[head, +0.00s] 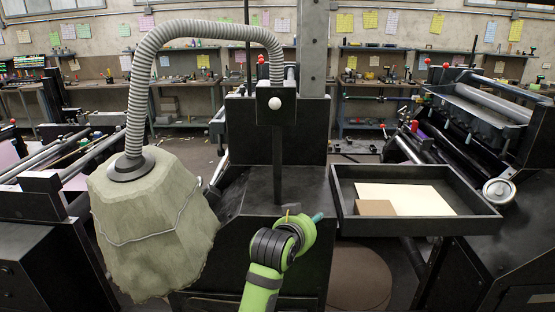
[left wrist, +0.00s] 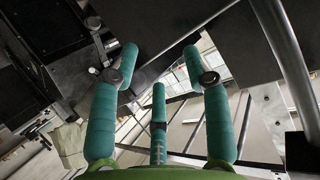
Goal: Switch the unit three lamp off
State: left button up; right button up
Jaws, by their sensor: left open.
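A gooseneck lamp has a grey ribbed hose (head: 140,85) and a pale green faceted shade (head: 155,225) hanging at the left of the head view. I see no glow on it and no unit number. The hose ends near a black block with a white ball knob (head: 275,103) on a dark upright post. The green arm from the bottom of the head view carries my left gripper (head: 317,217), mostly hidden behind its wrist, below the knob and right of the shade. In the left wrist view its teal fingers (left wrist: 160,65) are spread, with nothing between them. My right gripper is out of view.
A black tray (head: 455,225) with a cream sheet (head: 405,199) and a brown block (head: 375,207) is at the right. A roller machine (head: 490,110) stands behind it. Benches line the back wall. In the left wrist view, dark panels and a metal rod (left wrist: 285,50) surround the fingers.

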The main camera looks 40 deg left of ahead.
pick_arm(q)
jog(key=s+a+r+n+t+y+p, duration=0.1)
jog(key=s+a+r, duration=0.1)
jog(key=r, duration=0.7)
jog(key=s+a+r+t+y+p, duration=0.1)
jog(key=s+a+r+t, duration=0.1)
jog(key=r, duration=0.7)
jog(key=n+t+y+p, duration=0.1)
jog(key=n+t+p, duration=0.1)
send_near(273, 105)
jog(key=w, duration=0.3)
jog(key=x, duration=0.2)
jog(key=p+x, duration=0.1)
jog(key=x, duration=0.1)
jog(key=p+x, duration=0.1)
jog(key=x, duration=0.1)
jog(key=shift+w+a+r, duration=0.1)
jog(key=shift+w+a, duration=0.15)
jog(key=shift+a, duration=0.25)
jog(key=shift+w, duration=0.1)
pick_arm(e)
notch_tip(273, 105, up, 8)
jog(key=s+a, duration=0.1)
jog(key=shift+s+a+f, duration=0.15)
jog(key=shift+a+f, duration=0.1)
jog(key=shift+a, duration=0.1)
